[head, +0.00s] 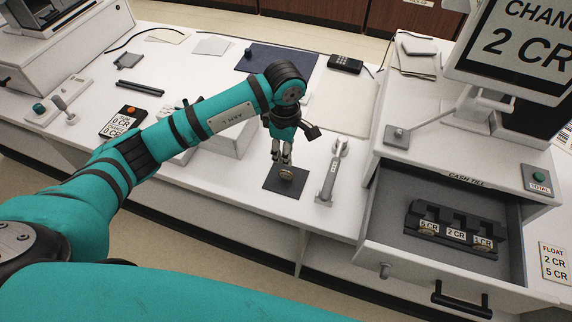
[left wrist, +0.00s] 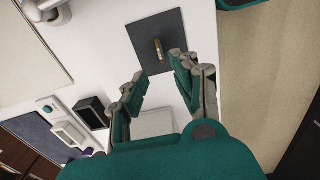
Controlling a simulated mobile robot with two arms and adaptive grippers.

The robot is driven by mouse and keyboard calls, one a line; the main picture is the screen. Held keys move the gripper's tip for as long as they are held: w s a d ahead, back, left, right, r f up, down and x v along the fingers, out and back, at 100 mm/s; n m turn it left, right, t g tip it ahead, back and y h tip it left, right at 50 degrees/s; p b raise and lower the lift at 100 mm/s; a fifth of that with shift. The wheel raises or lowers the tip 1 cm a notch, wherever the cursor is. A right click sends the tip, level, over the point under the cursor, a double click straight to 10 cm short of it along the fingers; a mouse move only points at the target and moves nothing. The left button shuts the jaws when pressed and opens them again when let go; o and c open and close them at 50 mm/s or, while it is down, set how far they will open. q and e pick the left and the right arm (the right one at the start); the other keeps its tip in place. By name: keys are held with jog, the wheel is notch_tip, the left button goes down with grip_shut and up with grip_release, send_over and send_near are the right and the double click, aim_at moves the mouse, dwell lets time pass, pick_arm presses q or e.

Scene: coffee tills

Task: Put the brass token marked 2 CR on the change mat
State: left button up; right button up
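A brass token (head: 286,172) stands on edge on a small dark square mat (head: 272,184) on the white counter; its marking is not readable. My left gripper (head: 281,158) points down just above it. In the left wrist view, the fingers (left wrist: 157,64) are spread apart with nothing held, and the token (left wrist: 158,49) shows upright beyond the fingertips on the dark mat (left wrist: 148,22). In the open till drawer, a black rack (head: 456,226) bears 5 CR, 2 CR and 1 CR labels, with brass visible by the 5 CR and 1 CR labels. My right gripper is not in view.
A grey labelled tool (head: 331,172) lies right of the dark mat. A white box (head: 230,140) is behind my left arm. The open drawer (head: 400,255) juts out at the right. A beige mat (head: 347,105) and a navy mat (head: 300,62) lie farther back.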

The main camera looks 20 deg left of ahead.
pick_arm(q)
jog(key=shift+s+r, duration=0.1)
jog(key=shift+r, duration=1.35)
